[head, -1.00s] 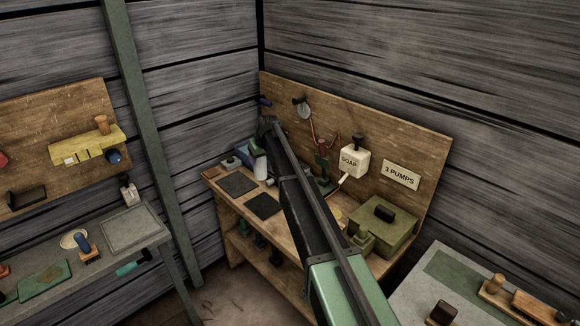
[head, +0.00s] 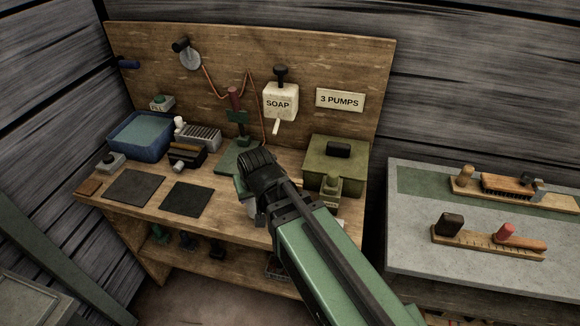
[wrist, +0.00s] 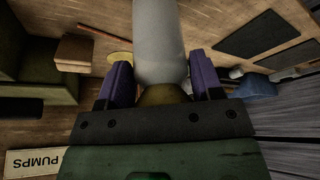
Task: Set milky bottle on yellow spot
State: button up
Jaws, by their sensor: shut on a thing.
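The milky bottle (wrist: 160,38) is a pale, whitish cylinder between the two purple fingers of my gripper (wrist: 162,78) in the wrist view. The gripper is shut on it. The yellow spot (wrist: 119,58) lies on the wooden bench just left of the bottle in the wrist view, partly hidden by the bottle and a finger. In the head view my gripper is over the bench's front right part, and my arm hides its fingers and the spot. Only a pale sliver of the bottle (head: 253,210) shows beside my wrist.
An olive box (head: 338,172) and a small olive piece (head: 328,190) stand right of my wrist. The soap dispenser (head: 281,103) hangs behind. Two dark mats (head: 134,187) (head: 188,198) and a blue basin (head: 140,137) are to the left. A grey table (head: 410,250) stands at right.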

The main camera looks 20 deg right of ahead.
jog(key=shift+w+m, duration=0.2)
jog(key=shift+m, duration=0.1)
jog(key=shift+s+d, duration=0.1)
jog(key=shift+s, duration=0.05)
jog(key=w+d, duration=0.3)
jog(key=w, duration=0.2)
jog(key=w+d+f+b, duration=0.1)
jog(key=w+d, duration=0.2)
jog(key=w, duration=0.2)
jog(key=w+d+b, duration=0.1)
jog(key=w+d, duration=0.2)
jog(key=w, duration=0.2)
jog(key=shift+w+d+f, duration=0.15)
jog(key=shift+f, duration=0.35)
jog(key=o, duration=1.6)
